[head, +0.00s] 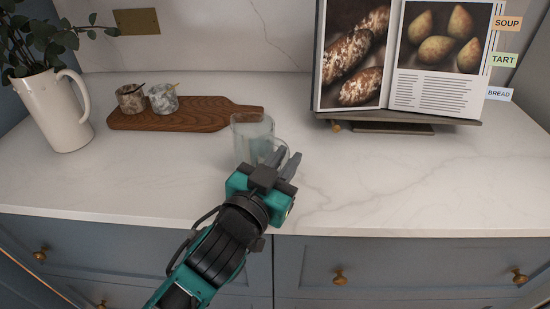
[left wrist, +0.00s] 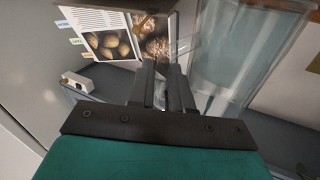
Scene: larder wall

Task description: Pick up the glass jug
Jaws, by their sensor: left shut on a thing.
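The clear glass jug (head: 250,136) is on the marble counter, near the front end of the wooden board; it looks upright. Its lower part is partly hidden by my gripper, so I cannot tell whether its base touches the counter. My left gripper (head: 283,161) is at the jug's right front side, shut on its handle. In the left wrist view, the jug's glass wall (left wrist: 245,50) fills the upper right, beside my left fingers (left wrist: 166,88), with part of the clear handle near the fingertips. My right gripper is not in view.
A wooden board (head: 200,118) holds two small stone pots (head: 163,97). A white pitcher with leaves (head: 52,110) stands at the left. An open cookbook (head: 435,92) rests on a stand at the back right. The counter (head: 420,185) is clear at the right and front.

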